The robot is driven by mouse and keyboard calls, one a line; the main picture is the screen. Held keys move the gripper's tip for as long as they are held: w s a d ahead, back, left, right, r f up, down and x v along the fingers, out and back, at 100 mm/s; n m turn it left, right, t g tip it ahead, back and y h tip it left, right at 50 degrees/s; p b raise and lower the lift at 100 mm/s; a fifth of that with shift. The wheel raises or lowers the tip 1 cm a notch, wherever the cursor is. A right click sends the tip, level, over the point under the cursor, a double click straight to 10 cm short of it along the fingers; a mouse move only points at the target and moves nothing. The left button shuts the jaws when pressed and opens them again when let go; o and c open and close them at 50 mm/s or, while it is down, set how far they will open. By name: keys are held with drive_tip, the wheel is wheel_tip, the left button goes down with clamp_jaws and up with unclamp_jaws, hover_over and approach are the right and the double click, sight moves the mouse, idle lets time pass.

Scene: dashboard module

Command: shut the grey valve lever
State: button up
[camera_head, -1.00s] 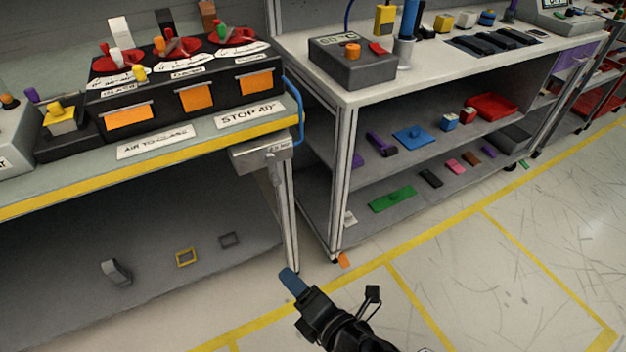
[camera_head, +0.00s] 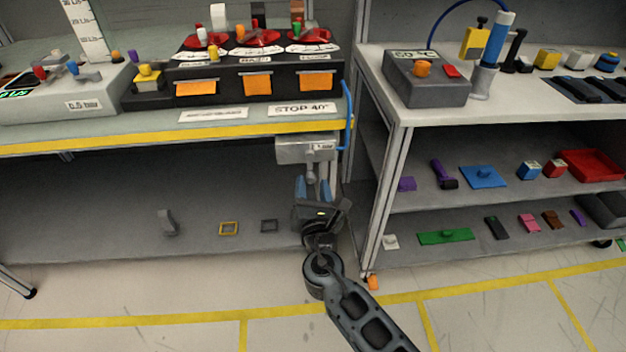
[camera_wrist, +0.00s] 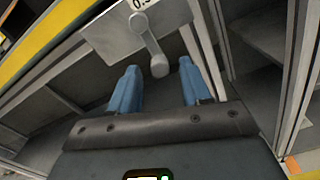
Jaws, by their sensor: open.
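The grey valve lever (camera_head: 310,170) hangs down from a grey box (camera_head: 290,152) under the front edge of the left bench. In the wrist view the lever (camera_wrist: 151,46) slants down and a little right from the box (camera_wrist: 110,36), ending in a rounded knob. My gripper (camera_head: 313,189) is just below the box, fingers pointing up. In the wrist view my gripper (camera_wrist: 158,80) has its two blue fingers apart, with nothing held. The knob appears between the fingertips, at or just past them; contact cannot be told.
The bench edge with a yellow stripe (camera_head: 200,132) lies above my gripper. A blue hose (camera_head: 349,115) runs down beside the box. The grey post of the right shelf unit (camera_head: 388,200) stands close on the right. Open floor (camera_head: 200,300) lies in front.

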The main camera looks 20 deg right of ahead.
sight(310, 168)
drive_tip(key=shift+x, duration=1.4)
drive_tip(key=shift+c, duration=0.3)
clamp_jaws()
